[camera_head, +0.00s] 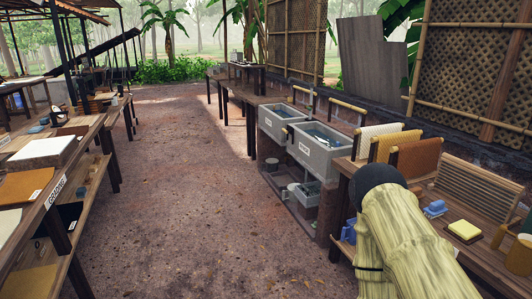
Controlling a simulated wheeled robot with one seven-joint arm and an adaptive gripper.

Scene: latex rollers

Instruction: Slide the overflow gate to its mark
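Two grey tanks with white labels stand on the right side, the farther tank (278,125) behind the nearer tank (318,158). Both have dark openings with bluish contents. I cannot make out the overflow gate or its mark at this size. A grey lower basin (304,192) sits on the shelf under the nearer tank. My gripper is not in view, so I cannot see whether it is open.
A right bench (487,262) carries hanging sheets (415,160), a ribbed board (475,187), a yellow sponge (465,230) and a blue item (435,208). Part of this bench is hidden. A left bench (75,190) holds trays. The dirt aisle (190,200) between is clear.

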